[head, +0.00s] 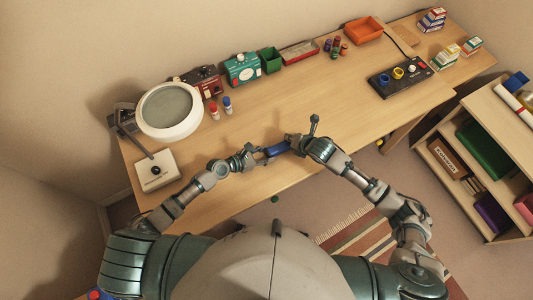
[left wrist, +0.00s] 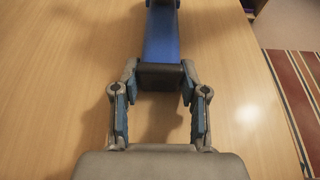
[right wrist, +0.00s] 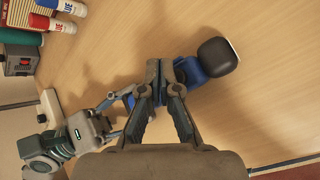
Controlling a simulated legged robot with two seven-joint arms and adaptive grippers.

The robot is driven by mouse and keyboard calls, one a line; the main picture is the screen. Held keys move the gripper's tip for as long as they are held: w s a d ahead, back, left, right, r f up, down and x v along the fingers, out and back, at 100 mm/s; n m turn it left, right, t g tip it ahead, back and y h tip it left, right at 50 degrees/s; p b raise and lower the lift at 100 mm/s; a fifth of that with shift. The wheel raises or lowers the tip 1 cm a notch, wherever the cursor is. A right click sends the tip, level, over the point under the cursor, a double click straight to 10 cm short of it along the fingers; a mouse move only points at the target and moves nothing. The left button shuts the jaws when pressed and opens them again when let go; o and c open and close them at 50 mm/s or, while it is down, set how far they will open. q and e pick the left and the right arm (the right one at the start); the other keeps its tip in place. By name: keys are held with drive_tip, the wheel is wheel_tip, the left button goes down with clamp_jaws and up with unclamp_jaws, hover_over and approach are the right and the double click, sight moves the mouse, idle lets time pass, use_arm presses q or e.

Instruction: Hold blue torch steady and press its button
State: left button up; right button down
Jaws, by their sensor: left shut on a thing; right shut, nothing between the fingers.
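The blue torch (head: 277,149) is held level above the front edge of the desk, between my two grippers. My left gripper (head: 259,155) is shut on its black tail end, which shows between the fingers in the left wrist view (left wrist: 160,77); the blue body runs away from it. My right gripper (head: 294,143) is shut and empty at the torch's other half. In the right wrist view its fingertips (right wrist: 168,70) lie over the blue body (right wrist: 190,70), close to the black head (right wrist: 218,57). The button is hidden, and I cannot tell whether the fingertips touch the torch.
A ring magnifier lamp (head: 170,110) and a white switch box (head: 156,170) stand at the desk's left. A black control panel (head: 400,76) lies right. The desk middle is clear.

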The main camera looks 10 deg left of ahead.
drive_tip(key=shift+f, duration=0.3)
drive_tip(key=shift+r, duration=0.1)
idle(0.3)
drive_tip(key=shift+r, duration=0.45)
drive_tip(key=shift+r, duration=3)
use_arm(q)
drive_tip(key=o, duration=1.4)
drive_tip(key=shift+c, duration=0.2)
